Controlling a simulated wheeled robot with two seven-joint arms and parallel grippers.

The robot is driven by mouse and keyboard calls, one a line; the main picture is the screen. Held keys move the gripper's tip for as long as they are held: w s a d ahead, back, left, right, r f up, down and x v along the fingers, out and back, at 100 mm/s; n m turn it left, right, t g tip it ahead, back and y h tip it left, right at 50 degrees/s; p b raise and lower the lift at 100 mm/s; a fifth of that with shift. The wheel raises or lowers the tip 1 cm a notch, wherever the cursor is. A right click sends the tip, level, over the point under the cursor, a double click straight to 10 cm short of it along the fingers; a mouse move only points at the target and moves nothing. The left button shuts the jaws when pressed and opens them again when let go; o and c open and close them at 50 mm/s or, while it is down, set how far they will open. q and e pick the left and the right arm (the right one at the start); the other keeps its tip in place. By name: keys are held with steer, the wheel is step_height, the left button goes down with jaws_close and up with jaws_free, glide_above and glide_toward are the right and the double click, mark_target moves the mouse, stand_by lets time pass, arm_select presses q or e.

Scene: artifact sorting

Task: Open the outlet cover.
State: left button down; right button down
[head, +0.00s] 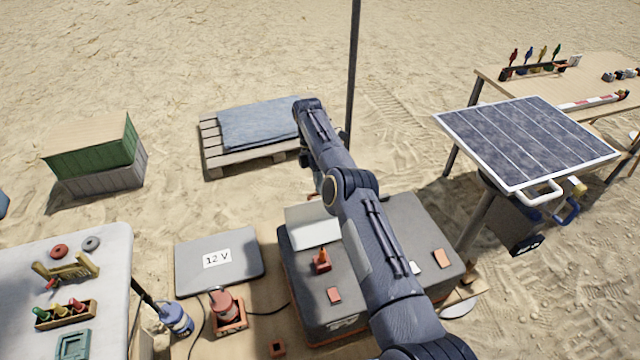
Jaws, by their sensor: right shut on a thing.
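A pale grey plate (309,232), which looks like the outlet cover, stands at the back left part of the dark grey box (390,218). Its right end is hidden by my right arm. My right gripper (317,186) is just above the plate's top edge, partly hidden by my own arm. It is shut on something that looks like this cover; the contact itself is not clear. The socket behind the plate cannot be seen. My left gripper is not in view.
A red knob (321,262) and orange blocks (334,295) sit on the box. A grey 12 V case (240,258) and a red plug-like thing (223,301) lie to the left. A solar panel (525,140) stands at right, and a dark pole (352,80) behind.

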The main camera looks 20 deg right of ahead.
steer(key=c, duration=1.5)
jaws_free()
steer(key=shift+r, duration=0.15)
steer(key=r, duration=0.1)
steer(key=s+r, duration=0.1)
steer(key=r, duration=0.1)
steer(key=r+b, duration=0.1)
steer(key=shift+s+a+r, duration=0.15)
steer(key=shift+a+r, duration=0.1)
steer(key=shift+a, duration=0.05)
steer(key=s+r, duration=0.1)
steer(key=r, duration=0.1)
steer(key=s+a+r+b, duration=0.1)
steer(key=s+r, duration=0.1)
steer(key=shift+a, duration=0.2)
steer(key=shift+s+a+r+b, duration=0.55)
steer(key=shift+s+a+r, duration=0.2)
steer(key=shift+s, duration=0.6)
steer(key=shift+s+a+r+b, duration=0.5)
steer(key=shift+s+a+r, duration=0.15)
steer(key=shift+s, duration=0.75)
steer(key=shift+s+a+r+b, duration=0.6)
steer(key=shift+s+r, duration=0.2)
steer(key=shift+s, duration=0.55)
